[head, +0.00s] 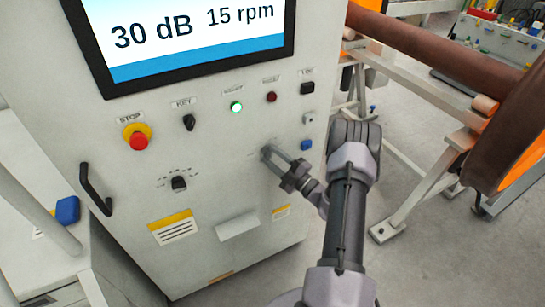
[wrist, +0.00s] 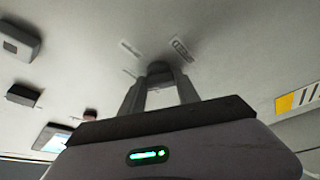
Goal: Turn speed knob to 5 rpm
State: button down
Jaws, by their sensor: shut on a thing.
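The grey control cabinet has a screen (head: 195,30) reading 30 dB and 15 rpm. My gripper (head: 271,155) reaches the right part of the cabinet front, and its fingers are shut on a small dark knob, taken as the speed knob. In the wrist view the speed knob (wrist: 159,69) sits between the two fingertips of my gripper (wrist: 160,80). Small labels beside it are too blurred to read. In the head view the fingers mostly hide the knob, so its pointing direction cannot be told. Another black knob (head: 179,184) with scale marks around it sits to the left.
A red stop button (head: 138,140), key switch (head: 189,122), lit green button (head: 236,107), dark red light (head: 271,97) and blue button (head: 306,145) are on the panel. A black handle (head: 96,190) sticks out at left. A wheelset axle (head: 440,50) lies at right.

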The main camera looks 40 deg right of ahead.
jog(key=shift+r+n+p, duration=0.1)
jog(key=shift+n+p, duration=0.2)
jog(key=shift+n, duration=0.1)
jog(key=n+g+p, duration=0.1)
jog(key=n+p, duration=0.1)
jog(key=n, duration=0.1)
jog(key=n+g+p, duration=0.1)
jog(key=n, duration=0.2)
jog(key=n+g+p, duration=0.2)
jog(key=n, duration=0.1)
jog(key=shift+r+n+p, duration=0.3)
jog(key=n+g+h+p, duration=0.1)
jog(key=n, duration=0.1)
jog(key=shift+n, duration=0.3)
jog(key=n+h, duration=0.1)
jog(key=n, duration=0.1)
jog(key=n+g+h+b, duration=0.1)
jog(key=shift+a+n, duration=0.2)
jog(key=shift+n, duration=0.2)
jog(key=shift+n+g+h+b, duration=0.5)
jog(key=shift+n+h+b, duration=0.6)
jog(key=shift+n, duration=0.3)
